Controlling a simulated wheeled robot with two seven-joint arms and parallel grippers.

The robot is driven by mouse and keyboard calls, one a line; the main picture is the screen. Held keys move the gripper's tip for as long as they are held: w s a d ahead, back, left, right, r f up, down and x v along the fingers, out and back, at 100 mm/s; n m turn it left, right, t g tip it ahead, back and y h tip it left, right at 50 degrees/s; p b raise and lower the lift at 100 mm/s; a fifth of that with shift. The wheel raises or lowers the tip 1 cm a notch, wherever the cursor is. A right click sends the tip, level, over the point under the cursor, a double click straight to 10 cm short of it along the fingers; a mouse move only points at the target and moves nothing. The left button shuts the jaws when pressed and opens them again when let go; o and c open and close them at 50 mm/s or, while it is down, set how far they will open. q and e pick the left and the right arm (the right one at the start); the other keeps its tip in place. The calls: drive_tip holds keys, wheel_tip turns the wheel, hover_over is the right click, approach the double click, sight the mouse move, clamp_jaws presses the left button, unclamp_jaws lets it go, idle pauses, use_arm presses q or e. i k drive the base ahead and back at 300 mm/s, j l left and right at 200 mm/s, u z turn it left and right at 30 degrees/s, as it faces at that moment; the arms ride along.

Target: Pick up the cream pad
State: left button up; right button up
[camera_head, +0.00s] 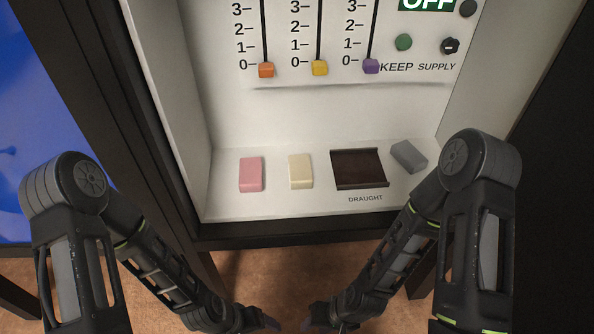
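The cream pad (300,171) is a small upright-oriented block lying on the white shelf of the panel cabinet, between a pink pad and a dark brown tray. Nothing touches it. My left gripper (268,323) and my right gripper (310,324) are low at the bottom edge of the view, in front of and below the shelf, well apart from the pad. Both are small, dark and partly cut off, so their fingers cannot be made out clearly.
A pink pad (251,174) lies left of the cream pad. A dark brown tray (359,168) marked DRAUGHT and a grey block (408,156) lie to the right. The cabinet's side walls bound the shelf. Orange (266,70), yellow (320,68) and purple (371,66) sliders sit above.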

sight(301, 177)
drive_tip(key=k+j+z, duration=0.1)
drive_tip(key=j+z, duration=0.2)
drive_tip(key=z, duration=0.15)
drive_tip(key=k+j+z, duration=0.15)
drive_tip(key=z, duration=0.3)
drive_tip(key=k+j+z, duration=0.2)
drive_tip(key=z, duration=0.25)
drive_tip(key=k+j+z, duration=0.15)
drive_tip(key=j+z, duration=0.35)
